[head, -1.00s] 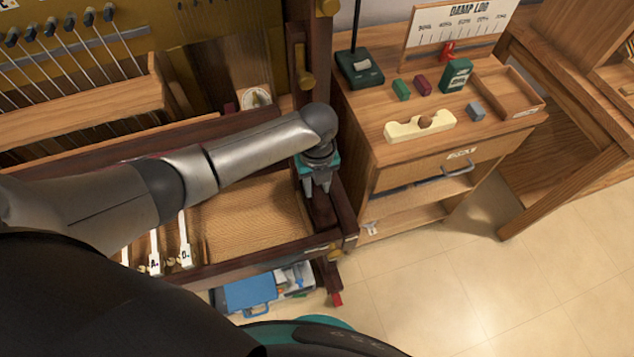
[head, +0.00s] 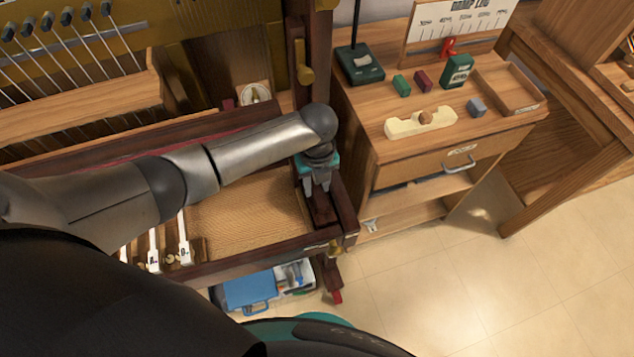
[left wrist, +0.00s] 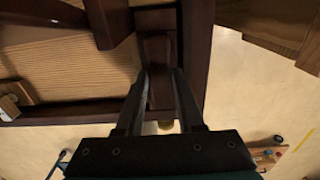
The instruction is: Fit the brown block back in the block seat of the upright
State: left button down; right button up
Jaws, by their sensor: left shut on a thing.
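The brown block (head: 322,210) is a dark, long piece at the right end of the upright's key bed (head: 250,215). In the left wrist view the block (left wrist: 158,72) lies lengthwise between my fingers, beside the dark cheek rail (left wrist: 196,45). My left gripper (head: 318,187) points down and is shut on the block. The block seat is at this dark end of the upright (head: 346,212), mostly hidden by the block and gripper. The block appears low between the dark rails; I cannot tell whether it is fully seated. My right gripper is not in view.
A wooden cabinet (head: 430,160) stands close on the right, with a cream piece (head: 420,124), small coloured blocks and a dark green device (head: 360,67) on top. White keys (head: 183,240) lie to the left. A blue case (head: 250,290) sits below; the tiled floor is clear at right.

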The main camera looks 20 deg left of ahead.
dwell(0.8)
pick_arm(q)
jog(key=shift+c, duration=2.2)
grip_release()
notch_tip(320, 180, up, 15)
jog(key=p, duration=0.4)
